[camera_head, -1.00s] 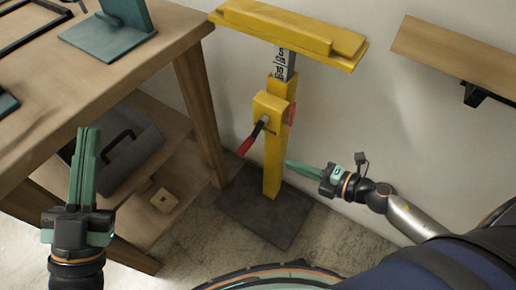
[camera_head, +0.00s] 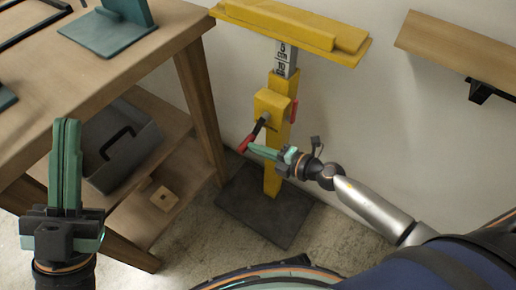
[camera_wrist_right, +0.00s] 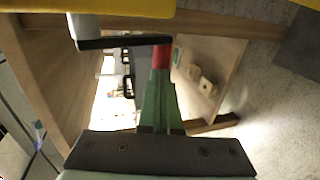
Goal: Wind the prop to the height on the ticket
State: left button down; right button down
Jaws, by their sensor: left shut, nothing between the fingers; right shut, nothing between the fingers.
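The yellow prop (camera_head: 278,165) stands upright on a dark base plate (camera_head: 262,208), topped by a wide yellow beam (camera_head: 290,30). A pale scale strip (camera_head: 282,62) with dark figures shows below the beam. A crank with a black arm and red grip (camera_head: 247,141) sticks out of the yellow gearbox (camera_head: 273,104); the red grip also shows in the right wrist view (camera_wrist_right: 161,57). My right gripper (camera_head: 251,147) is shut and empty, its tips at the red grip; I cannot tell whether they touch. My left gripper (camera_head: 67,122) is shut and empty, at the far left. I see no readable ticket.
A wooden workbench (camera_head: 150,62) stands at the left, with a teal stand (camera_head: 110,35) on top. A wooden wall shelf (camera_head: 460,52) hangs at the right. Floor between is clear.

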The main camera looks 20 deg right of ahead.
dwell(0.3)
jog(key=shift+w+a+f+t+b, duration=0.15)
jog(key=shift+t+b, duration=0.15)
jog(key=shift+b, duration=0.3)
